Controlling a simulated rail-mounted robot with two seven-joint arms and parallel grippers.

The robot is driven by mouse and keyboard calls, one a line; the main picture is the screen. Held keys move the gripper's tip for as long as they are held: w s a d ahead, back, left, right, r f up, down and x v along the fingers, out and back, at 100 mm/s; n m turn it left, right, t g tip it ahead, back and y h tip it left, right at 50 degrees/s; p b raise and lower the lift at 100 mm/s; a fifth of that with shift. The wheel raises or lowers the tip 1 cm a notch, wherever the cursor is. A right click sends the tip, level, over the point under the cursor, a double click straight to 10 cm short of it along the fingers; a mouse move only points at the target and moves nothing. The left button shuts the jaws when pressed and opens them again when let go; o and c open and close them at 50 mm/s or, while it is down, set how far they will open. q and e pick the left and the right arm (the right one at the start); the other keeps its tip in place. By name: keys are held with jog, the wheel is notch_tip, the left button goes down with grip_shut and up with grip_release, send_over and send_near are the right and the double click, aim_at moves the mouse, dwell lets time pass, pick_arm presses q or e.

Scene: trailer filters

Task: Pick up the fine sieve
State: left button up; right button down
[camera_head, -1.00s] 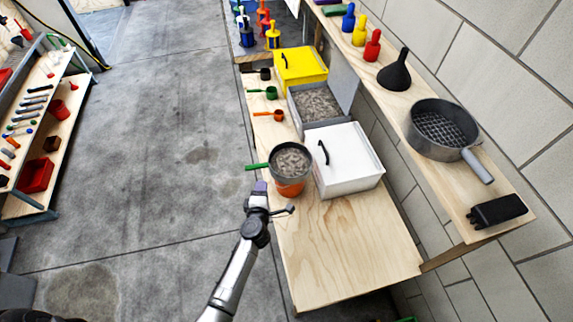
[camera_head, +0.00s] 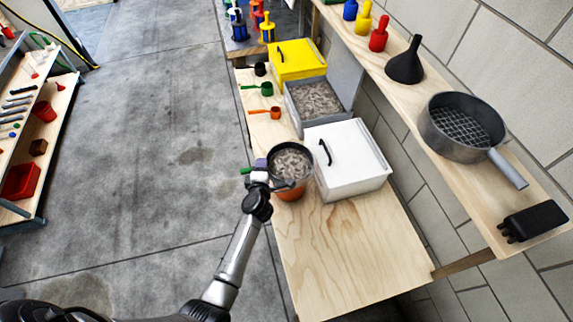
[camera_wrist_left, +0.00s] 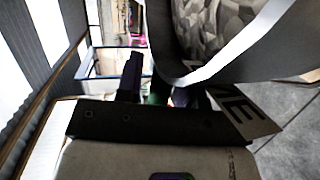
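A round dark sieve (camera_head: 291,160) full of grey gravel sits on an orange pot (camera_head: 291,193) near the table's left edge. Its green handle (camera_head: 245,171) points left and is partly covered by my left gripper (camera_head: 272,176). The gripper is at the handle, close beside the rim, with its fingers spread. In the left wrist view, a bit of green (camera_wrist_left: 155,98) shows between the fingers, and the gravel-filled bowl (camera_wrist_left: 215,30) looms close above. Contact between fingers and handle cannot be made out. My right gripper is not in view.
A white box (camera_head: 350,180) stands right of the sieve, with an open gravel box (camera_head: 292,105) and a yellow box (camera_head: 300,70) behind. A grey pan with coarse mesh (camera_head: 440,140) and a black funnel (camera_head: 405,66) stand on the wall shelf. The table front is clear.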

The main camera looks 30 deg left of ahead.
pick_arm(q)
jog(key=shift+w+a+f, duration=0.1)
jog(key=shift+w+f, duration=0.05)
jog(key=shift+w, duration=0.05)
grip_shut()
dwell(0.3)
